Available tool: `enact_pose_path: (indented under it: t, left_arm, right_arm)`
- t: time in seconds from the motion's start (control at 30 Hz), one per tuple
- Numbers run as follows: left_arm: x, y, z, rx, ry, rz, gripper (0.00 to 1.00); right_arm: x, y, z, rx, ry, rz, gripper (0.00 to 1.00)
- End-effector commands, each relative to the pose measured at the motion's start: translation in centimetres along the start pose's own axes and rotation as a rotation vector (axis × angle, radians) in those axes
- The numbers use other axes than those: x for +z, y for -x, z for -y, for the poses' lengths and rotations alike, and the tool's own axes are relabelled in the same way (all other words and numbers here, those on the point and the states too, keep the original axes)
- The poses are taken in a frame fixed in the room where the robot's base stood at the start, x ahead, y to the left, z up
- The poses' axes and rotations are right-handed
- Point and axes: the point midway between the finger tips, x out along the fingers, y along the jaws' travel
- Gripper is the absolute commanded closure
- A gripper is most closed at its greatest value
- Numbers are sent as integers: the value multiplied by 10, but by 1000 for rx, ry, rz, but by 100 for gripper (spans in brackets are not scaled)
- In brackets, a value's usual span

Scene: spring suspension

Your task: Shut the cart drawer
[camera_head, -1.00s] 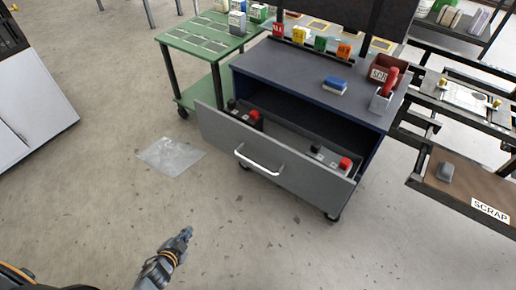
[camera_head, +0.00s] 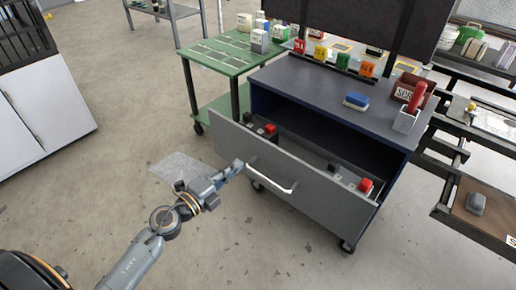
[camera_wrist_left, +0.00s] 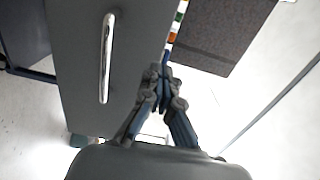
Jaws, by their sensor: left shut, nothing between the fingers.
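The cart drawer (camera_head: 312,191) has a grey front with a silver bar handle (camera_head: 271,177) and is pulled out from the dark blue cart (camera_head: 318,95). Dark items with red tops lie inside it. My left gripper (camera_head: 236,168) is shut and empty. In the head view it appears just left of the handle, over the left part of the drawer front. In the left wrist view the shut fingers (camera_wrist_left: 158,72) overlap the right side of the drawer front (camera_wrist_left: 75,60), with the handle (camera_wrist_left: 106,58) to their left. I cannot tell whether they touch the front. My right gripper is not in view.
A green side table (camera_head: 222,57) stands left of the cart. A clear sheet (camera_head: 182,170) lies on the floor behind my left arm. The floor in front of the drawer is open.

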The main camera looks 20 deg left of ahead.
Motion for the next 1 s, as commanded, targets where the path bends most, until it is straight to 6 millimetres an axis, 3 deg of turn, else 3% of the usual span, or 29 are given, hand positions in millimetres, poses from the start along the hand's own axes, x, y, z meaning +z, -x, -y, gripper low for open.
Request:
enact_pose_path:
  t: [0.2,0.43,0.63,1.0]
  left_arm:
    - [0,-48,2,-3,1,0,100]
    - [0,-84,0,-2,1,0,100]
    - [0,-96,0,0,2,0,100]
    - [0,-97,0,0,2,0,100]
  right_arm:
    - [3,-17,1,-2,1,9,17]
    - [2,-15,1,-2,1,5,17]
    - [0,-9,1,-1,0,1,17]
    - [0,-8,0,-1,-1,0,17]
